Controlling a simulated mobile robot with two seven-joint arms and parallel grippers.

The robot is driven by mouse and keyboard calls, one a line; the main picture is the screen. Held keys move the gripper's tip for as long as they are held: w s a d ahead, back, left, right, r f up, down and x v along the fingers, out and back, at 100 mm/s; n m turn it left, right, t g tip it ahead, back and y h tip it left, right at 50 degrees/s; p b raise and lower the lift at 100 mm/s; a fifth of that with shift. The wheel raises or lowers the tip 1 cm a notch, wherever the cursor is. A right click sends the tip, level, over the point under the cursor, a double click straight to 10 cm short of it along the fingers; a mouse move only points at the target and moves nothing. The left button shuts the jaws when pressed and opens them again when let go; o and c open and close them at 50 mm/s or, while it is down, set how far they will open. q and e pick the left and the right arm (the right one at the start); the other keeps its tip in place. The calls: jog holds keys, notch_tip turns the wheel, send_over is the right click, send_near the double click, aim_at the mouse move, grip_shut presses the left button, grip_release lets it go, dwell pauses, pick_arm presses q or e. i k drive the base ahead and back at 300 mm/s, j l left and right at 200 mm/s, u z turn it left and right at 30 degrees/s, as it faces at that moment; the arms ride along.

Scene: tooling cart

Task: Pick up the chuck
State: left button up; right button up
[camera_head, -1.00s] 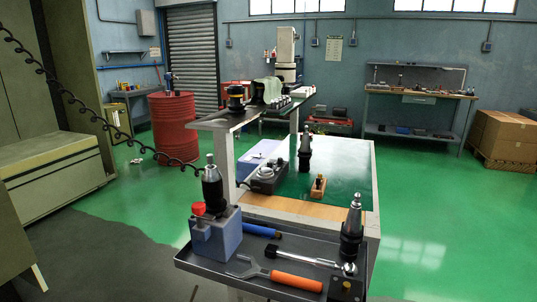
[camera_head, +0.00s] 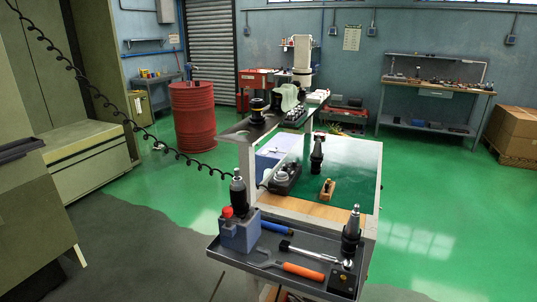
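Several dark tapered tool holders that could be the chuck stand upright on the cart. One (camera_head: 238,190) stands in a blue block (camera_head: 240,233) with a red knob, at the left of the grey front tray (camera_head: 225,256). Another (camera_head: 351,232) stands at the tray's right end. A third (camera_head: 317,155) stands on the green work surface (camera_head: 350,165) behind. I cannot tell which one the task means. Neither of my grippers is in view.
An orange-handled wrench (camera_head: 300,271), a ratchet (camera_head: 310,256) and a blue-handled tool (camera_head: 277,228) lie in the tray. A raised shelf (camera_head: 245,132) stands over the cart's left side. A coiled black cable hangs at left. Green floor is open to the right.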

aim_at(240, 210)
jog(key=u, duration=0.25)
jog(key=l+u, duration=0.95)
jog(key=l, duration=0.75)
jog(key=k+l, duration=0.1)
jog(key=l, duration=0.65)
jog(key=k+l, duration=0.1)
jog(key=l, duration=0.6)
